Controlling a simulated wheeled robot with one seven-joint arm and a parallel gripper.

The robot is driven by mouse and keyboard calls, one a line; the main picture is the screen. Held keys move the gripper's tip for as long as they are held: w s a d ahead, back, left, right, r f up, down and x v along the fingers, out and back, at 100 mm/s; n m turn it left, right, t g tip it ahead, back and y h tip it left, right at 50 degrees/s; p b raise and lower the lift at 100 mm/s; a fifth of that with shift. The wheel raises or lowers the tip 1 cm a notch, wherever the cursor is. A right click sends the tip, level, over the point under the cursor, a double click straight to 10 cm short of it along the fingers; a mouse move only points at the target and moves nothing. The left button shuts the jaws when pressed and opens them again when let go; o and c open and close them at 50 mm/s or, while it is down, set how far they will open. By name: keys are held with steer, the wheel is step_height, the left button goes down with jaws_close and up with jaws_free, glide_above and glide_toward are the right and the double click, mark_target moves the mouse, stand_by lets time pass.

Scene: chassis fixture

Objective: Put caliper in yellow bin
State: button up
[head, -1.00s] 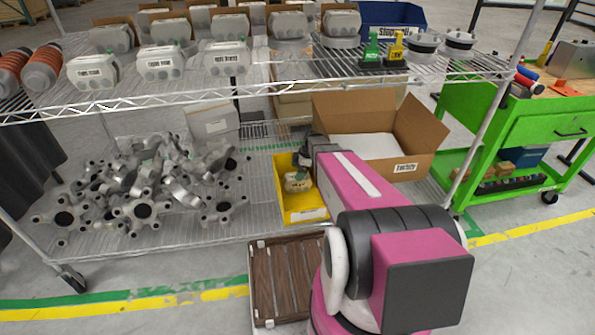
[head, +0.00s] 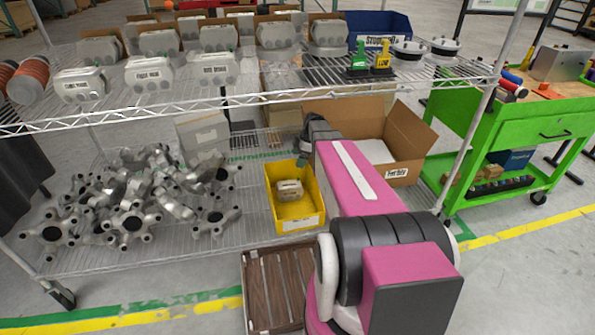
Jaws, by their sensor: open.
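The yellow bin (head: 311,222) stands on the lower wire shelf, in the middle of the head view. A small grey-beige caliper (head: 289,190) lies inside it, on its floor, apart from my gripper. My gripper (head: 303,158) is at the far end of my magenta arm, above the bin's back right edge. It is small and partly hidden by the arm, but it is open and holds nothing that I can see. More labelled grey calipers (head: 214,69) stand in rows on the upper shelf.
An open cardboard box (head: 402,150) stands right of my arm on the lower shelf. Grey star-shaped castings (head: 130,222) are heaped at left. The upper wire shelf (head: 200,103) hangs above the bin. A green cart (head: 520,140) stands at right.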

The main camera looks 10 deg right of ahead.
steer(key=s+a+r+m+h, duration=0.1)
steer(key=s+a+m+h, duration=0.1)
steer(key=s+m, duration=0.6)
steer(key=s+a+r+m+h, duration=0.1)
steer(key=s+a+m+h, duration=0.1)
steer(key=s+m, duration=0.7)
steer(key=s, duration=0.3)
steer(key=shift+s+a, duration=0.2)
steer(key=shift+s, duration=0.15)
